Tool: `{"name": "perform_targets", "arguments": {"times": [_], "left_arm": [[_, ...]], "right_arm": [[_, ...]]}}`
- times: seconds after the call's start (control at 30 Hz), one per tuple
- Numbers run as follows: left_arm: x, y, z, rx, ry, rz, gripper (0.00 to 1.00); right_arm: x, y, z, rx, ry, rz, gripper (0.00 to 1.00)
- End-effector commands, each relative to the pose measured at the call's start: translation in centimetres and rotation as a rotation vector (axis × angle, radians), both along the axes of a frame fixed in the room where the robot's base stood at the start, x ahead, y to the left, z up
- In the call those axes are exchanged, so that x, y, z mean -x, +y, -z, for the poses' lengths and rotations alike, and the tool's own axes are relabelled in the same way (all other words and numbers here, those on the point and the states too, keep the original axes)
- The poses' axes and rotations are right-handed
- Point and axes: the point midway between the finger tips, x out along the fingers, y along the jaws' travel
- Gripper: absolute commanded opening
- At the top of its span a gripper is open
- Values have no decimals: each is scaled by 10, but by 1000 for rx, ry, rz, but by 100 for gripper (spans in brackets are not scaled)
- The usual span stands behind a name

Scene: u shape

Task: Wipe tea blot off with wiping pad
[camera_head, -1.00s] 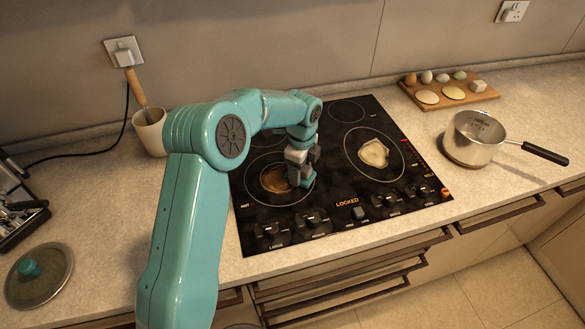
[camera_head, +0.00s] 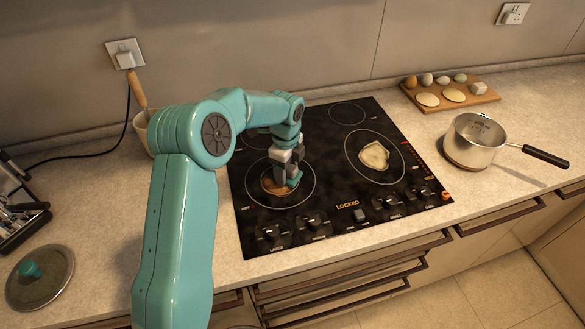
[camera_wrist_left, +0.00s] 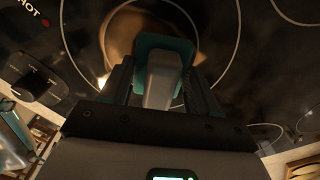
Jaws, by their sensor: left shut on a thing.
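The tea blot (camera_head: 268,187) is a brown stain inside the front left ring of the black cooktop (camera_head: 335,212). In the wrist view the brown stain (camera_wrist_left: 120,32) lies beside the pad's upper left. My left gripper (camera_head: 287,170) points down over that ring and is shut on the pale grip of the wiping pad (camera_wrist_left: 165,46). The pad's teal base also shows under the gripper in the head view (camera_head: 295,181), at the stain's right side. It appears to rest on the glass; the gripper hides part of it. My right gripper is not in view.
A beige flat patch (camera_head: 374,156) lies on the right ring. A steel saucepan (camera_head: 472,140) stands right of the cooktop, its handle pointing right. A board (camera_head: 452,100) with eggs is at the back. A glass lid (camera_head: 40,290) lies front left. Knobs (camera_head: 313,223) line the cooktop's front.

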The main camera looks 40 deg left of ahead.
Motion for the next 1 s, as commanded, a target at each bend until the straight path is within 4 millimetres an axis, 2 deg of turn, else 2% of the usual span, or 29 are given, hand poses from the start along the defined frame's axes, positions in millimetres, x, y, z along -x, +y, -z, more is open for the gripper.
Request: {"name": "perform_targets", "arguments": {"times": [0.4, 0.73, 1.0], "left_arm": [[26, 21, 3, 0, -1, -2, 37], [35, 29, 3, 0, 0, -1, 37], [56, 45, 4, 0, 1, -2, 37]], "right_arm": [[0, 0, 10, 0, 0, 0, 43], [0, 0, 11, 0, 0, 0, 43], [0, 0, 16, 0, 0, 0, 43]]}}
